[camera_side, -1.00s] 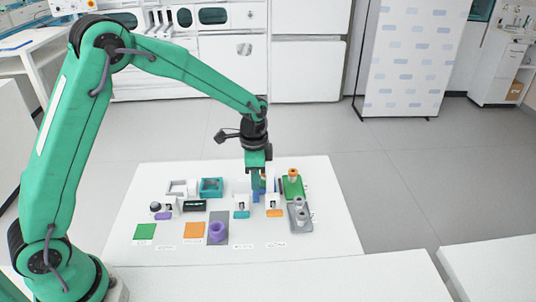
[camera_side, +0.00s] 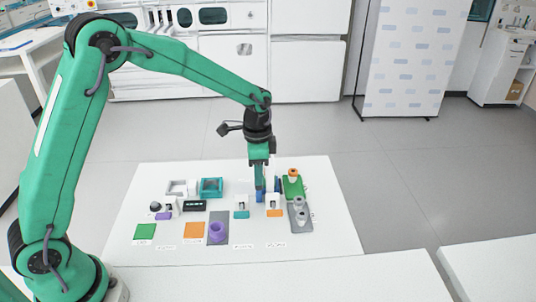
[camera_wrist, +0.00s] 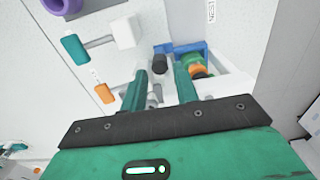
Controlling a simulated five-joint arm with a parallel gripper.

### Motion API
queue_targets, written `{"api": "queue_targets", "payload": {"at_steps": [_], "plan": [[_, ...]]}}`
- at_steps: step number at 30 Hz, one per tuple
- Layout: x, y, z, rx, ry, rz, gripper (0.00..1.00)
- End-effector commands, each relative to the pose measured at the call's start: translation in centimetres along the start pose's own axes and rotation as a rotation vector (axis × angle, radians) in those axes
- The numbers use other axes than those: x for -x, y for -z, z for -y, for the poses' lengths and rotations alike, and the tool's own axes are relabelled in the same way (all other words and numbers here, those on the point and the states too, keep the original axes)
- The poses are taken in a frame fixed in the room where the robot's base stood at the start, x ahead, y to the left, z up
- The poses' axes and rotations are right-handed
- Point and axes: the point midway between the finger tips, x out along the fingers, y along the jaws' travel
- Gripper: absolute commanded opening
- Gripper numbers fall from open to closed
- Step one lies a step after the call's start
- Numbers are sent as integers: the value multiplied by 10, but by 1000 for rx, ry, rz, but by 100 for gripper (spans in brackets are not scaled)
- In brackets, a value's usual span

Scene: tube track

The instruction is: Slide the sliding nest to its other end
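A blue part (camera_wrist: 193,47) shows just beyond my fingertips in the wrist view, with a round green and orange piece (camera_wrist: 196,68) beside it. It may be the sliding nest, but I cannot tell for sure. A dark knob (camera_wrist: 160,65) shows between the fingertips, with a visible gap on either side. My gripper (camera_wrist: 161,72) is open and points down. In the side view my gripper (camera_side: 266,188) is low over the right half of the board, by the blue part (camera_side: 278,185). The gripper hides part of the area under it.
A green plate (camera_side: 299,192) with an orange-topped piece and a grey plate (camera_side: 292,222) with grey cylinders lie to the right. A purple ring (camera_side: 217,230) sits further left. The front right of the board is clear.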

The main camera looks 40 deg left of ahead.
Motion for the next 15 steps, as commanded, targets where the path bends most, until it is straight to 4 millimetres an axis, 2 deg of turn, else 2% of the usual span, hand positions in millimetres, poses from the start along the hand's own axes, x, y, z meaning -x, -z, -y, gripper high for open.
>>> {"api": "queue_targets", "payload": {"at_steps": [9, 15], "plan": [[23, 0, 0, 0, 1, -1, 30], [29, 0, 0, 0, -1, 1, 30]]}}
